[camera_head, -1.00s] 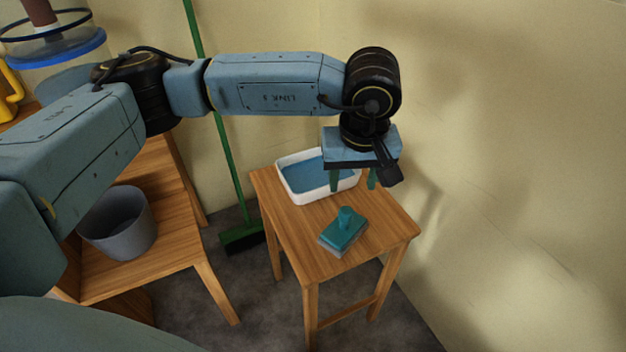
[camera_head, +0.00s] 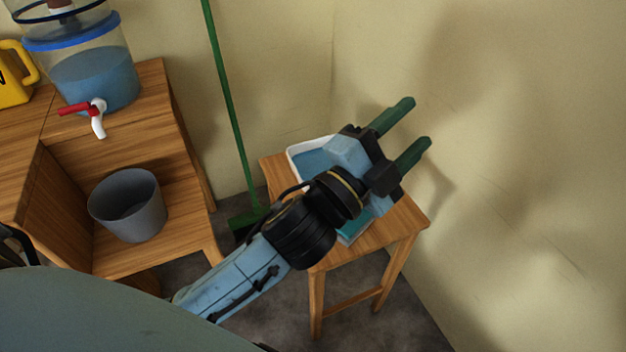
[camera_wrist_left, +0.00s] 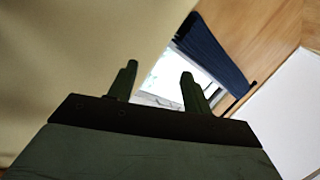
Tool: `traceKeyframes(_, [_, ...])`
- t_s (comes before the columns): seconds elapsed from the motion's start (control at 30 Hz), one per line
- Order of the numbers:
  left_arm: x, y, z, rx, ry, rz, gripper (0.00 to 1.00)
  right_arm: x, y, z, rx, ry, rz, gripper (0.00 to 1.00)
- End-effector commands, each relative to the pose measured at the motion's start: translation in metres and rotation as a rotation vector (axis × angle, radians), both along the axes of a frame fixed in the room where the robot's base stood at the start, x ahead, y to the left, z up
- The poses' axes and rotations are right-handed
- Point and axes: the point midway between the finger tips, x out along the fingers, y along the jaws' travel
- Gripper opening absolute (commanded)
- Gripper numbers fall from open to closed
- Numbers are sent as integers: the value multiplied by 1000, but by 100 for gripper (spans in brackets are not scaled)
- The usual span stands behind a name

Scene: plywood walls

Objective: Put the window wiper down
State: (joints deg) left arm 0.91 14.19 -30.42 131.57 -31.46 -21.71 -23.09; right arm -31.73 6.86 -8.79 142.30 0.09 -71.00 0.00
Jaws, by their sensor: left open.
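The window wiper (camera_head: 352,232), a teal block with a knob handle in the earlier head view, lies on the small wooden table (camera_head: 408,222). My left arm now covers most of it, and only part of its teal edge shows. My left gripper (camera_head: 420,121) is above the table's right side, apart from the wiper. Its two green fingers are spread with nothing between them and point up and right toward the wall. The fingers also show empty in the left wrist view (camera_wrist_left: 157,80). My right gripper is in neither view.
A white tub (camera_head: 296,150) of blue liquid stands at the table's back left. A green broom (camera_head: 231,110) leans behind. A wooden shelf unit (camera_head: 150,262) at left holds a grey bucket (camera_head: 128,212) and a water dispenser (camera_head: 95,80). The plywood wall (camera_head: 520,180) is close at right.

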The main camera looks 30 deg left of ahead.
Motion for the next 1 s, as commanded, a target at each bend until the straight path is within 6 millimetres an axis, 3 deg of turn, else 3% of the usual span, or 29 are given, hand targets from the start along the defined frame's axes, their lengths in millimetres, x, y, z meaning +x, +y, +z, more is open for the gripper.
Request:
traceKeyframes(0.03, [0, 25, -36, -112, 199, 59, 50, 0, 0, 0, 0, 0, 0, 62])
traceKeyframes(0.1, [-10, 57, -88, -265, 469, 145, 50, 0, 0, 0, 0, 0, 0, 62])
traceKeyframes(0.2, [-44, 90, -156, -454, 812, 268, 50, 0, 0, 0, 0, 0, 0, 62])
traceKeyframes(0.3, [-86, 111, -205, -593, 1075, 376, 50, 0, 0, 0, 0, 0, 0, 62])
traceKeyframes(0.4, [-121, 121, -233, -681, 1248, 454, 50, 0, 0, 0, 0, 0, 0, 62])
traceKeyframes(0.57, [-145, 126, -248, -733, 1358, 507, 50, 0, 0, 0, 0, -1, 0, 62])
traceKeyframes(1.0, [-145, 126, -248, -732, 1359, 506, 50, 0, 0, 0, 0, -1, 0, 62])
